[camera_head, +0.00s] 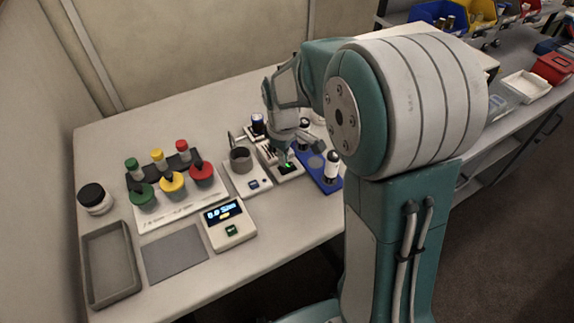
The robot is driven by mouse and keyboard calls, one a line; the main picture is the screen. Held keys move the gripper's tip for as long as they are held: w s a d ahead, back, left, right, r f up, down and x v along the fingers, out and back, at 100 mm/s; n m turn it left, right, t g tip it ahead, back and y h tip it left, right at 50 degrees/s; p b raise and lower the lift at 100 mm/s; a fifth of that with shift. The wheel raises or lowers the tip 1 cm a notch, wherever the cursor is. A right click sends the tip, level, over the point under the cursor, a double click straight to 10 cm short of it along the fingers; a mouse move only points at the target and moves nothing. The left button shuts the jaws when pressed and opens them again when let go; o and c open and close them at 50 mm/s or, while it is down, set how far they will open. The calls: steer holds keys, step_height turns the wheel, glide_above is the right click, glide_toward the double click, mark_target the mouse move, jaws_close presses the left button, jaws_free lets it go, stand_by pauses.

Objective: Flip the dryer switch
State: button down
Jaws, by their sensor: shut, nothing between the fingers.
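My gripper (285,152) is shut and empty. It points down at a small white device with a green-lit part (287,168) on its front, right at the fingertips. Whether the fingertips touch it cannot be told. A switch is not clearly made out there, as the gripper partly covers the device. No label shows which device is the dryer. To its left is a white unit (252,185) with a grey cup (241,159) on it. Nearer the front, another white device (229,237) has a lit blue display (223,213) and a green button (232,231).
A blue tray (317,163) with a dark-and-white vial (332,166) is just right of the gripper. Left are coloured-capped bottles (172,183), a white-bodied jar (95,198), a grey mat (176,253) and an empty grey tray (110,264). The table's back left is clear.

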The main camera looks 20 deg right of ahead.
mark_target(284, 168)
steer(key=shift+f, duration=0.75)
stand_by(0.4)
steer(key=shift+r, duration=3.55)
steer(key=shift+s+r, duration=0.2)
steer(key=shift+r, duration=0.05)
steer(key=s+r+m+t, duration=0.2)
steer(key=s+r+m, duration=0.2)
steer(key=s, duration=0.6)
steer(key=s+r+m+t, duration=0.3)
steer(key=s+r+m, duration=0.1)
steer(key=s, duration=0.6)
steer(key=shift+t, duration=0.3)
